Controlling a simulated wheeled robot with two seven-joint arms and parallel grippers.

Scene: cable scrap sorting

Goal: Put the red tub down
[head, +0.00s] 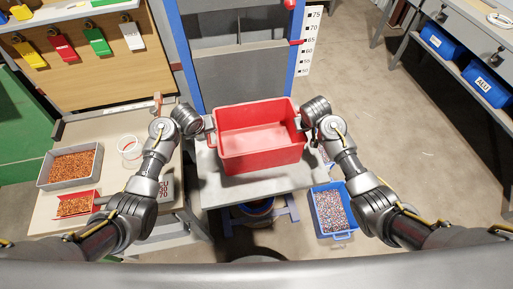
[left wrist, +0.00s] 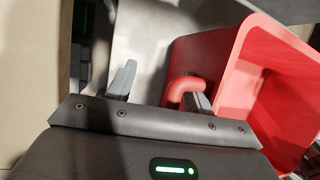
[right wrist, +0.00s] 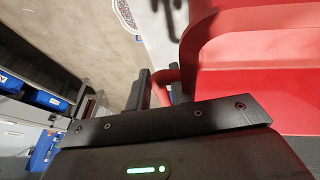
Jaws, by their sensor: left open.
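The red tub (head: 258,142) is empty and upright over the grey bench top (head: 215,188), and looks to rest on it. Its left handle (left wrist: 184,86) shows in the left wrist view. My left gripper (head: 203,130) is open at that handle, with one finger beside or inside the loop and the other well clear. My right gripper (head: 305,126) is at the tub's right handle (right wrist: 163,78), its fingers close together with the handle between them. The tub's wall hides part of the right fingertips.
At left a table (head: 110,128) holds a grey tray (head: 70,166) and a small red tray (head: 78,204) of copper bits, plus a clear cup (head: 130,147). A blue crate (head: 332,211) of scrap stands low at right. A blue-framed machine (head: 240,70) with a scale is behind.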

